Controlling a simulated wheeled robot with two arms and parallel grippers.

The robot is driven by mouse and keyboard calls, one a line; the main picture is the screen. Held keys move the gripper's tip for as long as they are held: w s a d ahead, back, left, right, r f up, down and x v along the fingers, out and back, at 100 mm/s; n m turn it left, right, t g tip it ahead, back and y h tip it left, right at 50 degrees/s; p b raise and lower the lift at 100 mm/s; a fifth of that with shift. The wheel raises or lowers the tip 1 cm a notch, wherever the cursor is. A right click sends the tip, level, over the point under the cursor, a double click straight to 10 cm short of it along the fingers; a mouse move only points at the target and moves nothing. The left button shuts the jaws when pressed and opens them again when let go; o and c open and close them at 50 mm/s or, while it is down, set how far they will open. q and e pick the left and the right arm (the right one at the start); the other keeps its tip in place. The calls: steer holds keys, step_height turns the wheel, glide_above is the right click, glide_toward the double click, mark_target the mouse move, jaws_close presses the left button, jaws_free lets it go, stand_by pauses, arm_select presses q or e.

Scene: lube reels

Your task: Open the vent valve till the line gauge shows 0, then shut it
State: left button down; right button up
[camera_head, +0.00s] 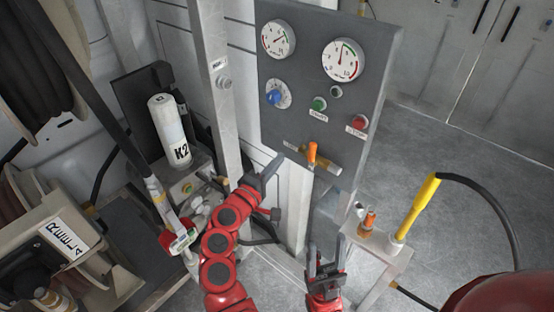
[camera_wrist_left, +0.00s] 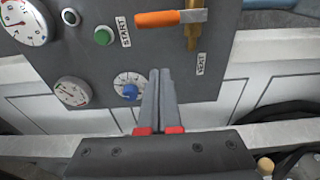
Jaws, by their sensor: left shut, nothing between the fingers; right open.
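The vent valve has an orange handle (camera_head: 312,153) on a brass body at the bottom of the grey panel (camera_head: 292,110). In the left wrist view the handle (camera_wrist_left: 158,18) lies across the brass body (camera_wrist_left: 192,32), above the VENT label. Two round gauges sit at the panel's top, a smaller one (camera_head: 278,39) and a larger one (camera_head: 343,60); the larger one's needle points roughly up. I cannot tell which is the line gauge. My left gripper (camera_head: 276,161) is shut and empty, left of the valve and apart from it. My right gripper (camera_head: 326,255) is open, below the panel.
The panel also has a blue knob (camera_head: 274,97), a green START button (camera_head: 319,104) and a red button (camera_head: 359,122). A white K2 cylinder (camera_head: 169,130) stands left. A small stand (camera_head: 384,250) with a yellow-sleeved hose (camera_head: 417,206) is at right. Grey floor is clear behind it.

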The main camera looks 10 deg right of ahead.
arm_select(q)
steer(key=w+d+p, duration=0.2)
steer(key=d, duration=0.5)
steer(key=shift+w+d, duration=0.15)
steer(key=shift+w, duration=0.05)
steer(key=shift+f, duration=0.1)
stand_by(0.4)
steer(key=shift+s+d+m+b, duration=0.2)
steer(key=shift+m+b, duration=0.1)
steer(key=shift+m, duration=0.1)
steer(key=shift+s+b, duration=0.1)
steer(key=shift+b, duration=0.2)
